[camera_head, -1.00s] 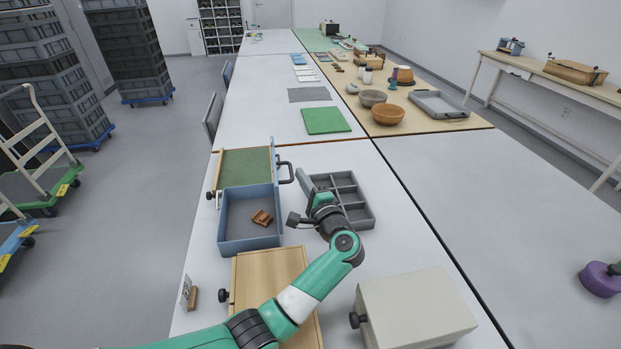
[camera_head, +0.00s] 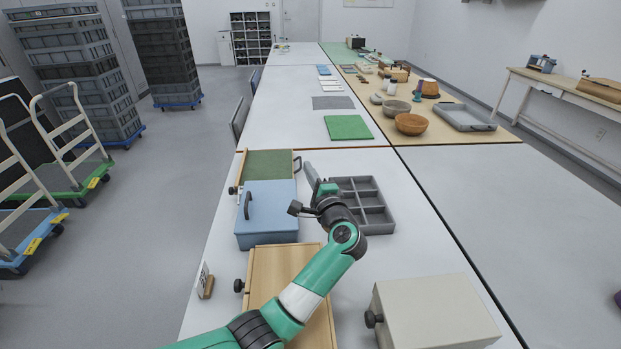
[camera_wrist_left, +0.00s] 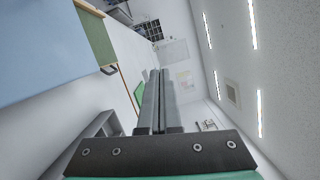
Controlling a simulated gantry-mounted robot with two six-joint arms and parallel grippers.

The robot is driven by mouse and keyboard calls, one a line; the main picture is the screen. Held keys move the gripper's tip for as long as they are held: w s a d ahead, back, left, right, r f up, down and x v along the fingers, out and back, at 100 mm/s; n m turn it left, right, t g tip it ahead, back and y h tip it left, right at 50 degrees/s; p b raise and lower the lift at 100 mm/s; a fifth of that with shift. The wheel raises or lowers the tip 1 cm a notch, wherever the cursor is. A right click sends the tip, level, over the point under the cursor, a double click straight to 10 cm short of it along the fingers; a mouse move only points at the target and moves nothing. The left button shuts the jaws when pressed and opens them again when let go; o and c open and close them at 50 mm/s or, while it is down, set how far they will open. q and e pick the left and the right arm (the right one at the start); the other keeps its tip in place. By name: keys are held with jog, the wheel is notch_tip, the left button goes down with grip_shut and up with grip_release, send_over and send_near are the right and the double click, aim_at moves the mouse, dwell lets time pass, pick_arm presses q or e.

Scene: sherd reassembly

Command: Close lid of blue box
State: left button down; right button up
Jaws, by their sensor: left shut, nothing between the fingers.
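The blue box (camera_head: 267,232) stands on the white table left of the middle, and its lid (camera_head: 268,203) lies flat over the top, hiding the inside. A dark handle (camera_head: 248,205) shows on the lid's left side. In the left wrist view the blue lid (camera_wrist_left: 45,45) fills the upper left. My left gripper (camera_head: 309,172) is shut and empty, just right of the box's far right corner and apart from it. Its shut fingers (camera_wrist_left: 158,85) point away from me in the wrist view. My right gripper is not in view.
A grey compartment tray (camera_head: 365,200) sits right of my left gripper. A green-topped box (camera_head: 270,164) is behind the blue box, and a wooden box (camera_head: 280,272) is in front. A beige box (camera_head: 435,315) stands at front right. The right table is mostly clear.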

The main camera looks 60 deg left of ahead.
pick_arm(q)
jog(key=s+d+r+p, duration=0.2)
jog(key=d+r+p, duration=0.2)
jog(key=d+r, duration=0.2)
jog(key=d, duration=0.2)
jog(key=shift+s+d+r+p, duration=0.3)
jog(key=shift+s+d+p, duration=0.05)
jog(key=shift+d, duration=0.05)
